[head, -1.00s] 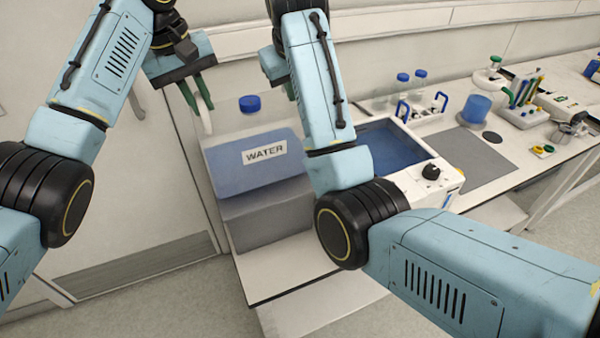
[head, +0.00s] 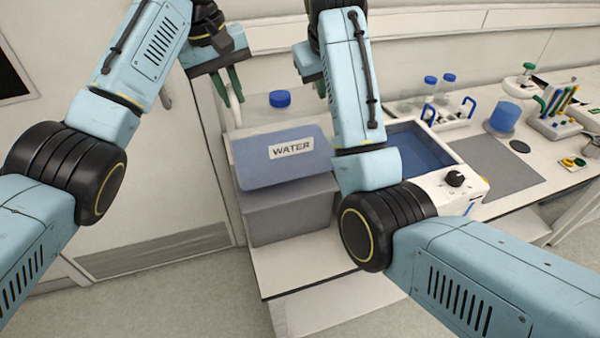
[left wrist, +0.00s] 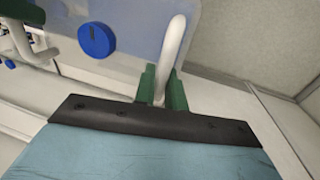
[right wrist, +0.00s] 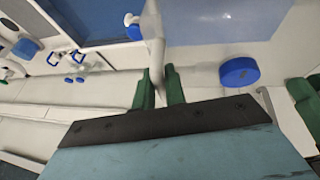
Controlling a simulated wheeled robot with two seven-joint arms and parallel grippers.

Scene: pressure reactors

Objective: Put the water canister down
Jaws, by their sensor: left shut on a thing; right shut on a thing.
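The water canister (head: 270,170) is a blue translucent tank with a WATER label and a blue cap (head: 280,99). It is directly above a grey box (head: 292,212) at the bench's left end; whether it rests on the box is unclear. My left gripper (head: 236,92) is shut on a white bar handle on the canister's left side, seen in the left wrist view (left wrist: 174,45). My right gripper (right wrist: 160,88) is shut on the opposite white handle (right wrist: 152,28). In the head view my right forearm hides that handle and the canister's right end.
A white bath (head: 430,152) with blue water and a black knob stands just right of the canister. Further right are a grey mat (head: 500,165), a blue cup (head: 503,117) and a rack of tools (head: 556,110). Blue-capped bottles (head: 430,90) stand behind the bath.

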